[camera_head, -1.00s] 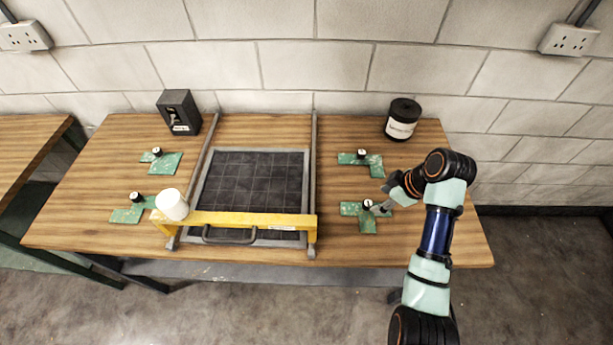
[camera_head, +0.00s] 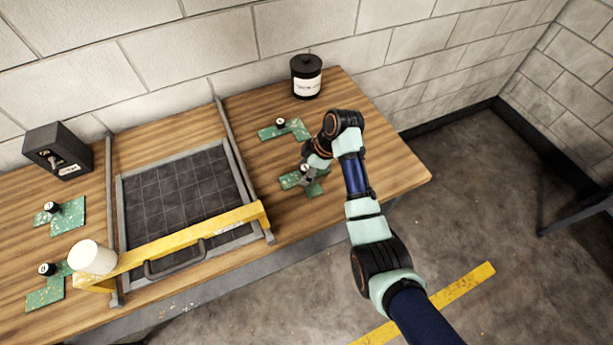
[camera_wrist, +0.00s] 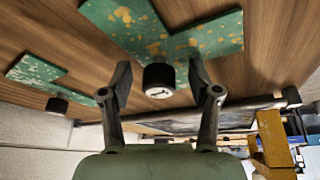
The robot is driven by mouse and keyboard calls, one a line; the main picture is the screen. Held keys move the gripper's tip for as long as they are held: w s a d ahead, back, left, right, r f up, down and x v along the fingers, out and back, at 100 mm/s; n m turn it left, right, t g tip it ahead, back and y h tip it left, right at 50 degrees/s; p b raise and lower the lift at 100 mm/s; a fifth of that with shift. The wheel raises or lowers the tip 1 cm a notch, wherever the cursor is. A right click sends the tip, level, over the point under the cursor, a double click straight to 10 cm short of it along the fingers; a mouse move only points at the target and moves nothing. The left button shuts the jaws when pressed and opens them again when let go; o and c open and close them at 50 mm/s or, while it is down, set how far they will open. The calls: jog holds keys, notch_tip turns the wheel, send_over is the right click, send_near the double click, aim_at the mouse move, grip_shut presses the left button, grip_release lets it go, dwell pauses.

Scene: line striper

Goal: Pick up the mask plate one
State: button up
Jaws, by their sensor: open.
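Several green, speckled mask plates with black knobs lie on the table; I cannot read which is number one. The nearest right-hand plate (camera_head: 311,187) lies flat beneath my gripper (camera_head: 307,172). In the wrist view this L-shaped plate (camera_wrist: 205,38) has an upright black knob (camera_wrist: 159,79) with a white top mark. My open gripper (camera_wrist: 160,70) has one finger on each side of that knob, with gaps showing. Another plate (camera_head: 292,131) lies behind it, also in the wrist view (camera_wrist: 33,70). Two more plates, the far left (camera_head: 68,216) and near left (camera_head: 44,294), lie across the table.
The dark gridded bed (camera_head: 180,190) lies between metal rails, with a yellow crossbar (camera_head: 190,238) and white cup-like part (camera_head: 93,257) over its near side. A black jar (camera_head: 306,78) and dark switch box (camera_head: 58,152) stand at the back. Bare wood (camera_head: 375,180) is right of my gripper.

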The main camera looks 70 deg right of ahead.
aim_at(306, 167)
jog(key=shift+c, duration=0.2)
grip_shut()
notch_tip(306, 167, up, 20)
jog(key=p, duration=0.9)
jog(key=shift+p, duration=0.3)
